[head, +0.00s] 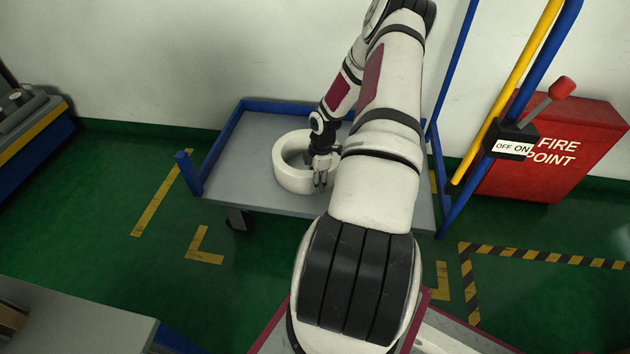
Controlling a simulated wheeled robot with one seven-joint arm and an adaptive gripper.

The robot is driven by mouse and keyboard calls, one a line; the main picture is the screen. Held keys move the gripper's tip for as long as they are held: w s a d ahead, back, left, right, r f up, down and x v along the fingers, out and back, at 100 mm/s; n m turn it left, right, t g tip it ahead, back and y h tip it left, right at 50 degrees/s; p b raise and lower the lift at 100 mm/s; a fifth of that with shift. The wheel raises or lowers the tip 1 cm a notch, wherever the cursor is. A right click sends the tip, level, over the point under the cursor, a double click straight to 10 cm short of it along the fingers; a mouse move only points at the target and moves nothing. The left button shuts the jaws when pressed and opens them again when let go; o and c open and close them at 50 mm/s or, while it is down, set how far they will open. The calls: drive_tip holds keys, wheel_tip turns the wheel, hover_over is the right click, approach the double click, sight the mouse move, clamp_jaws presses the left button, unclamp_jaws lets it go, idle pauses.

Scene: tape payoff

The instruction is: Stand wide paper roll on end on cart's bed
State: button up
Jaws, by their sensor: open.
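The wide paper roll (291,179) is a white ring with a large open core. I cannot tell whether the fingers touch the roll. My arm hides the right part of the bed and a little of the roll's right side.
A red fire point box (560,150) stands on the right. A lever switch (515,140) is by the blue and yellow posts. A grey surface (80,310) is at the near left, and a machine (25,120) is at the far left. Green floor left of the cart is clear.

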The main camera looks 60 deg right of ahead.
drive_tip(key=r+p, duration=0.1)
drive_tip(key=r, duration=0.3)
drive_tip(key=r+p, duration=0.2)
drive_tip(key=r, duration=0.2)
drive_tip(key=s+d+r+p, duration=0.1)
drive_tip(key=r, duration=0.3)
drive_tip(key=shift+p, duration=0.4)
drive_tip(key=a+r+m+g+h, duration=0.1)
drive_tip(key=a+r+m, duration=0.1)
drive_tip(key=a+r, duration=0.65)
drive_tip(key=a+r+m+g+h, duration=0.1)
drive_tip(key=a+r, duration=0.4)
drive_tip(key=r, duration=0.7)
drive_tip(key=a+r+m+g+h, duration=0.1)
drive_tip(key=a+r+m, duration=0.1)
drive_tip(key=a+r, duration=0.65)
drive_tip(key=s+a+r+m, duration=0.1)
drive_tip(key=s+a+r, duration=0.2)
drive_tip(key=s+a, duration=0.3)
drive_tip(key=s+a+r+m+t+y, duration=0.1)
drive_tip(key=s+a+r+m, duration=0.1)
drive_tip(key=s+a, duration=0.4)
drive_tip(key=s+a+r+m+t+y, duration=0.1)
drive_tip(key=s+a+r+m, duration=0.1)
drive_tip(key=s+a+r, duration=0.2)
drive_tip(key=s+a, duration=0.2)
drive_tip(key=a, duration=0.1)
drive_tip(key=shift+s+r, duration=0.3)
drive_tip(key=shift+s, duration=0.1)
drive_tip(key=shift+d, duration=0.1)
